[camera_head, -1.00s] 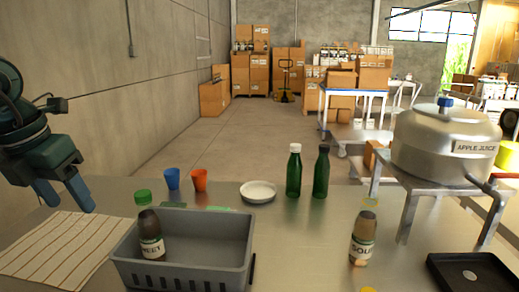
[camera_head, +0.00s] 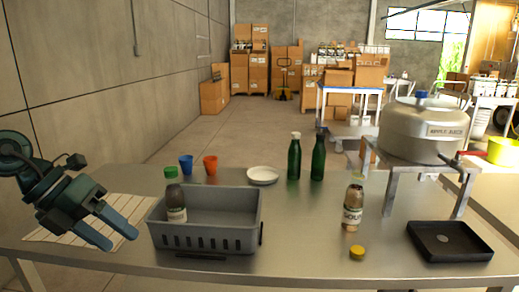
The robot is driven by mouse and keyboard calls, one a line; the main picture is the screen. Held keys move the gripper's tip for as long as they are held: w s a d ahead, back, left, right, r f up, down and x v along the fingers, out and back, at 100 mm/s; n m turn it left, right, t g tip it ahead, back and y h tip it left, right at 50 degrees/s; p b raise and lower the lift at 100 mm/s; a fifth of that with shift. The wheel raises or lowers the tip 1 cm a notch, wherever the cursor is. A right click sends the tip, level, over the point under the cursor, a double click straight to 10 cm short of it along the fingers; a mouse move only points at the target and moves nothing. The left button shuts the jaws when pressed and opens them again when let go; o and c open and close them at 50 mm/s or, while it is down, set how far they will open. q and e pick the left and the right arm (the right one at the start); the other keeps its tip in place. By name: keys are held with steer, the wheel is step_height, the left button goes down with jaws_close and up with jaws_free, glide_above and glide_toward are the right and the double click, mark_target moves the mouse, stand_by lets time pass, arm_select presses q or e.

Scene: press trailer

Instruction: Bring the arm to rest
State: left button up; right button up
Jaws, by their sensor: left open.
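My left gripper (camera_head: 112,226) is open and empty at the left, above the striped cloth (camera_head: 60,233) and left of the grey crate. Its arm hides part of the cloth. My right gripper is not in view. The grey crate (camera_head: 210,238) stands at the left front of the metal table (camera_head: 305,235). A dark bottle (camera_head: 175,197) with a green cap and a label stands upright in the crate's left end. A second labelled bottle (camera_head: 352,208) with brownish contents stands upright on the table, right of the crate.
A yellow cap (camera_head: 357,253) and a black tray (camera_head: 449,241) lie at the right front. Two green bottles (camera_head: 294,158), a white plate (camera_head: 263,175), a blue cup (camera_head: 186,164) and an orange cup (camera_head: 210,165) stand farther back. An apple juice tank (camera_head: 424,130) sits on a stand at right.

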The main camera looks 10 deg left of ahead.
arm_select(q)
steer(key=d+f+n+t+h+p, duration=0.1)
steer(key=d+f+n+t, duration=0.3)
steer(key=n, duration=0.3)
steer(key=w+d+f+n+t+h, duration=0.1)
steer(key=f+n+t, duration=0.3)
steer(key=f+n, duration=0.25)
steer(key=d+f+n+t+h+p, duration=0.1)
steer(key=d+f+n+t, duration=0.25)
steer(key=f+n, duration=0.25)
steer(key=s+d+f+n+g+y, duration=0.2)
steer(key=s+d+f+n+y, duration=0.1)
steer(key=s+d+f+n, duration=0.1)
steer(key=s+d+f+n+g+y+p, duration=0.1)
steer(key=s+d+f+n+g+y, duration=0.1)
steer(key=s+d+f+n, duration=0.3)
step_height(320, 180, down, 7)
steer(key=s+n+y, duration=0.1)
steer(key=s+n, duration=0.1)
steer(key=n, duration=0.2)
steer(key=shift+d+r, duration=0.2)
steer(key=shift+d, duration=0.1)
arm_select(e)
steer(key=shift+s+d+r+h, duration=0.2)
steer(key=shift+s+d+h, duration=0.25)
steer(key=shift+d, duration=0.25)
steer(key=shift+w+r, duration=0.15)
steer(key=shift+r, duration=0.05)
